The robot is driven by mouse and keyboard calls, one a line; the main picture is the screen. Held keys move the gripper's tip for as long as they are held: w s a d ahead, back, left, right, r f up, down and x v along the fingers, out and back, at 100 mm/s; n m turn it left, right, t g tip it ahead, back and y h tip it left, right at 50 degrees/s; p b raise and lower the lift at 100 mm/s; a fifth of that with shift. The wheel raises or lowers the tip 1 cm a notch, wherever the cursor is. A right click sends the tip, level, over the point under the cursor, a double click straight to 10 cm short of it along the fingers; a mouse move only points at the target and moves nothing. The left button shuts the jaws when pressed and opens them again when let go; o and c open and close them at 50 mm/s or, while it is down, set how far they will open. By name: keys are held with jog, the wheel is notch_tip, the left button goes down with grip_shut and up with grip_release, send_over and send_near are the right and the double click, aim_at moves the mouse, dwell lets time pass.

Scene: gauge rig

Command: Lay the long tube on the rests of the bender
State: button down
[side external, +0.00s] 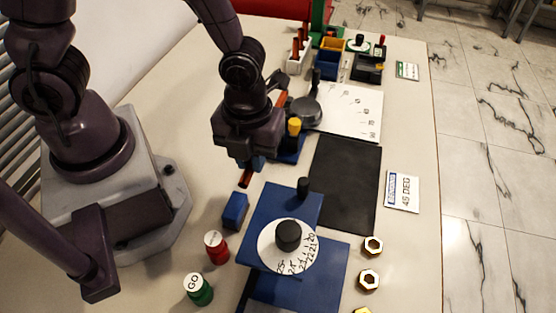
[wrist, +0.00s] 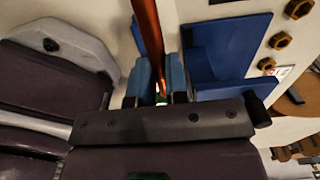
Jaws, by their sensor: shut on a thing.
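My gripper (side external: 252,163) is shut on a long copper-coloured tube (side external: 245,178), held above the table. One end shows below the jaws and another stretch of copper colour shows behind the wrist, near the grey disc. In the wrist view the tube (wrist: 147,30) runs up from between the blue fingertips (wrist: 160,85). The likely bender is the grey disc (side external: 303,112) beside a white sheet with angle marks (side external: 352,112). A blue block with a yellow-topped knob (side external: 294,127) stands in front of the disc. My wrist partly hides this area, and I cannot make out the rests.
A blue stand with a numbered dial (side external: 287,247) is in front, with a small blue block (side external: 235,210), red plug (side external: 216,247) and green plug (side external: 198,289) beside it. A black mat (side external: 345,182) lies clear. Hex nuts (side external: 373,246) are at right. A tube rack (side external: 298,58) stands behind.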

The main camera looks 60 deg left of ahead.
jog(key=w+a, duration=1.3)
jog(key=a, duration=0.1)
jog(key=shift+a, duration=0.3)
jog(key=shift+f, duration=4.35)
